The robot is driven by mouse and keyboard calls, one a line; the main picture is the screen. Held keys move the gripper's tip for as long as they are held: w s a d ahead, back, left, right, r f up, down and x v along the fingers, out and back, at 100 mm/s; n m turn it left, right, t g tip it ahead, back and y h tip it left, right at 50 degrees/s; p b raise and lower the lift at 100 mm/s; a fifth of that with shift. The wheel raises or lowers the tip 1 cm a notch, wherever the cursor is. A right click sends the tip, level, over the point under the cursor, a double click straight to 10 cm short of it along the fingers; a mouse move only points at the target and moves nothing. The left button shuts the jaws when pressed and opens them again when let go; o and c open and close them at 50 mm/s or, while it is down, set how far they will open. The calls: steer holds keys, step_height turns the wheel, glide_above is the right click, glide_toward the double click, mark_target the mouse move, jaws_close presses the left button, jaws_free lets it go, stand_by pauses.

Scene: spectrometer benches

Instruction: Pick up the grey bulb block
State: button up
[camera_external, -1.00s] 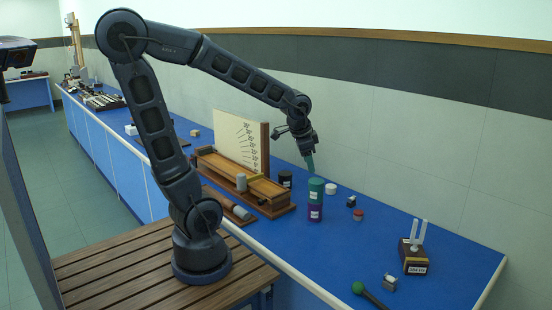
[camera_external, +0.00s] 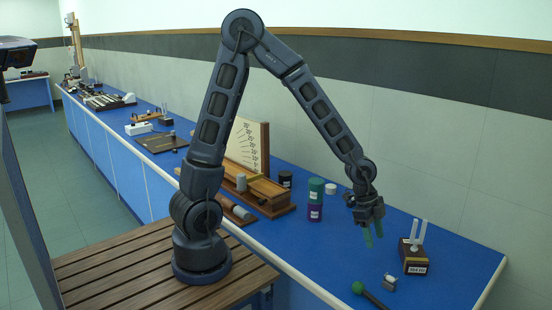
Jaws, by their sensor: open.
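A small grey block (camera_external: 389,283) with a small fitting on top sits on the blue bench, near the front right; it looks like the grey bulb block. My gripper (camera_external: 373,235) has green fingers that point down and stand apart, with nothing between them. It hangs above the bench, up and to the left of the grey block in the picture, and does not touch it. The gripper hides the bench spot behind it, where a small dark block and a red cap stood in view earlier.
A tuning fork on a wooden box (camera_external: 414,257) stands behind and right of the grey block. A green-headed mallet (camera_external: 359,288) lies just left of it. Green (camera_external: 316,190) and purple (camera_external: 315,212) cylinders are farther left, beside a wooden apparatus (camera_external: 268,194). The far right bench is bare.

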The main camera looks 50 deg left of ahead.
mark_target(388, 275)
steer(key=shift+m+g+h, duration=0.3)
steer(key=shift+m+h, duration=0.1)
steer(key=shift+m, duration=0.1)
steer(key=shift+s+d+r+x, duration=0.2)
steer(key=shift+d+x, duration=0.25)
steer(key=shift+x, duration=1.8)
steer(key=shift+s+d+r+x, duration=0.25)
steer(key=shift+d+x, duration=0.2)
steer(key=shift+x, duration=1.8)
steer(key=shift+s+d+r+x, duration=0.2)
steer(key=shift+d+x, duration=0.25)
steer(key=shift+x, duration=1.8)
steer(key=shift+f, duration=0.1)
steer(key=c, duration=1.1)
